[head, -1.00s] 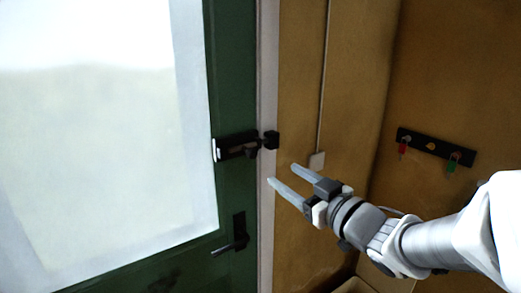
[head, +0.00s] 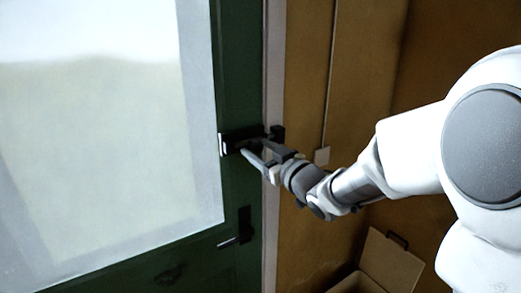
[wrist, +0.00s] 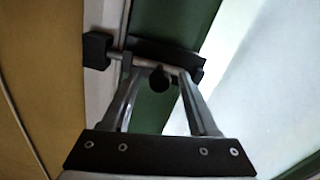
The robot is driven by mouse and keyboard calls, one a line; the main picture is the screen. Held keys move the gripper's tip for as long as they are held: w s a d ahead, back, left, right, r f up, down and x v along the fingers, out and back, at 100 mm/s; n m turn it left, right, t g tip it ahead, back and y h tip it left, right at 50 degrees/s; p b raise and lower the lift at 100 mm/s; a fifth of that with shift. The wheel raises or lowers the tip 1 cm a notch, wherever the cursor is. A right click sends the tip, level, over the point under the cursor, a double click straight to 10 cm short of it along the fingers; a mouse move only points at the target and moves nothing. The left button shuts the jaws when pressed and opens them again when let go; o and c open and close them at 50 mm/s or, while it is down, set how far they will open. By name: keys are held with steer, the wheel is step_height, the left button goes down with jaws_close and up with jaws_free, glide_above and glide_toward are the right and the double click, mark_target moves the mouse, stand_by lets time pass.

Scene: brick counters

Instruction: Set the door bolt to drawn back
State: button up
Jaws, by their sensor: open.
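The dark door bolt (head: 236,139) is mounted on the green door near its right edge, and its body also shows in the wrist view (wrist: 165,52). A dark keeper block (wrist: 97,50) sits on the pale frame; it shows in the head view (head: 277,133) too. In the wrist view the metal rod (wrist: 117,54) spans the gap and reaches the keeper. The dark round knob (wrist: 158,80) hangs from the bolt between my fingers. My gripper (head: 258,150) is open, with one finger on each side of the knob; I cannot tell whether either touches it.
The green door (head: 236,80) has a large bright pane (head: 100,130) and a dark handle (head: 240,230) below the bolt. A wall switch (head: 322,155) is right of the frame.

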jaws_close()
stand_by(1.4)
